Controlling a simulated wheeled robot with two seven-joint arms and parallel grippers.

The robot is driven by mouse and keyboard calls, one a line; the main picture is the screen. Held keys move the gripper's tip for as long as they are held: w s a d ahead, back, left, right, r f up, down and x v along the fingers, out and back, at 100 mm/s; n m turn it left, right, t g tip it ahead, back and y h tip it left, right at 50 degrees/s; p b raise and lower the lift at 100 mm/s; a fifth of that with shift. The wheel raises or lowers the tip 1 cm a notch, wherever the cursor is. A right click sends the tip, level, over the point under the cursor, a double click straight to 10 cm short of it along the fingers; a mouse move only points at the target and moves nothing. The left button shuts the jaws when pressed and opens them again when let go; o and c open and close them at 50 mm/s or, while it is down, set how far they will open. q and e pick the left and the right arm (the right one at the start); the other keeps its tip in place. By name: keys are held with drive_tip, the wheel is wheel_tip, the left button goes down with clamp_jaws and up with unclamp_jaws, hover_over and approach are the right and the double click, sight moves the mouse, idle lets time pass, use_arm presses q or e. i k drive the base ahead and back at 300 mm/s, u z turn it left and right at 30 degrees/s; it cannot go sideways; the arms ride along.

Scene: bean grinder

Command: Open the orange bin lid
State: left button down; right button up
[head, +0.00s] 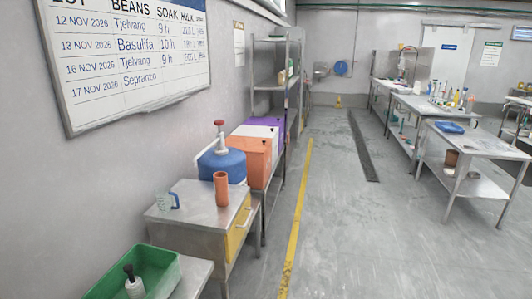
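An orange bin (250,160) stands in a row of bins along the left wall, in the middle left of the head view. Its top looks closed, but the blue container in front hides part of it. It is some way off, beyond the small steel cabinet. Neither of my grippers shows in this view.
A white bin and purple bin (264,127) stand beyond. The central floor (335,230) is clear.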

sight(247, 144)
drive_tip(key=z, duration=0.65)
drive_tip(key=i, duration=3.75)
drive_tip(key=u, duration=1.8)
drive_tip(key=i, duration=0.95)
drive_tip(key=u, duration=0.65)
